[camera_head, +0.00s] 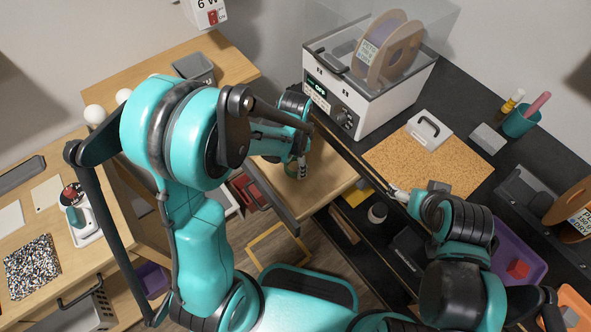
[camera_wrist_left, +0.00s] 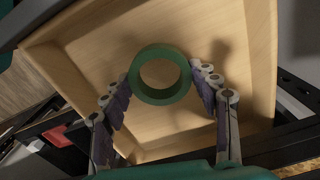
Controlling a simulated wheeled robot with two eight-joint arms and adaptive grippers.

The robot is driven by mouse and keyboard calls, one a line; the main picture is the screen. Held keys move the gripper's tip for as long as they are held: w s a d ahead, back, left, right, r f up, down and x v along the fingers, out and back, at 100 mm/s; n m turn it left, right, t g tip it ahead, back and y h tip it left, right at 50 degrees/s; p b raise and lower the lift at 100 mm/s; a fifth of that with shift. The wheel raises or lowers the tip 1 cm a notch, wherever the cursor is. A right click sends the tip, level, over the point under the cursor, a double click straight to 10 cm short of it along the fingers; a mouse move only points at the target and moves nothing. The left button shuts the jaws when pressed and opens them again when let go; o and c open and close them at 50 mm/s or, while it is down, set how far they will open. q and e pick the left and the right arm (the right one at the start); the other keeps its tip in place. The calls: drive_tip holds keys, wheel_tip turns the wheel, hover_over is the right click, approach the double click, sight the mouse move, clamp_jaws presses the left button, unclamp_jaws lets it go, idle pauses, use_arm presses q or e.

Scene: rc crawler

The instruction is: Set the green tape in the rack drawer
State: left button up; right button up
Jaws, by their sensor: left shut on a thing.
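The green tape (camera_wrist_left: 160,76) is a ring held between the two fingers of my left gripper (camera_wrist_left: 160,95) in the left wrist view. The wooden rack drawer (camera_wrist_left: 225,45) is open behind and below the tape; I cannot tell whether the tape touches its floor. In the head view the drawer (camera_head: 318,188) sticks out below the white machine. My left gripper (camera_head: 301,168) is over it, with the tape (camera_head: 291,171) partly hidden. My right gripper (camera_head: 399,194) is by the edge of the black counter, and its fingers are too small to read.
A white machine with a spool (camera_head: 390,47) stands on the black counter above the drawer. A cork mat (camera_head: 440,170) lies to its right. A purple tray (camera_head: 520,245) is near my right arm. Wooden tables with several items are at the left.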

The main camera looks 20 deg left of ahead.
sight(296, 170)
use_arm(q)
wheel_tip(296, 170, down, 4)
drive_tip(key=shift+b, duration=0.85)
drive_tip(key=shift+r, duration=0.1)
drive_tip(key=shift+f, duration=0.25)
drive_tip(key=o, duration=1.2)
drive_tip(key=shift+r, duration=0.1)
drive_tip(key=shift+c, duration=0.2)
drive_tip(key=shift+r, duration=0.1)
